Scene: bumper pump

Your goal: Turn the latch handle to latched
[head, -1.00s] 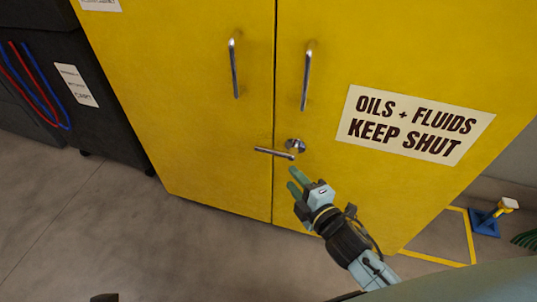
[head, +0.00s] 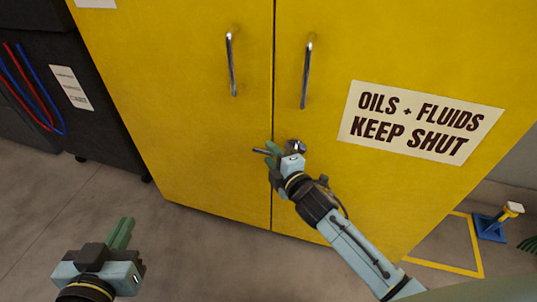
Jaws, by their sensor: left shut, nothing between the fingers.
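The latch handle (head: 259,150) is a small metal lever low on the yellow cabinet. It points left from its round metal mount (head: 297,145) on the right door, across the seam, roughly level. My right gripper (head: 269,154) is at the lever and hides its middle part; only its left tip and the mount show. Its green fingers look apart, one over the lever and one lower; I cannot tell whether they touch it. My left gripper (head: 122,232) is shut and empty at the lower left, over the floor and away from the cabinet.
The cabinet doors (head: 180,120) are closed, with two upright pull handles (head: 231,65) above the latch. A dark cart (head: 85,125) with red and blue hoses stands left. A blue stand (head: 490,225) is at the right. Floor in front is clear.

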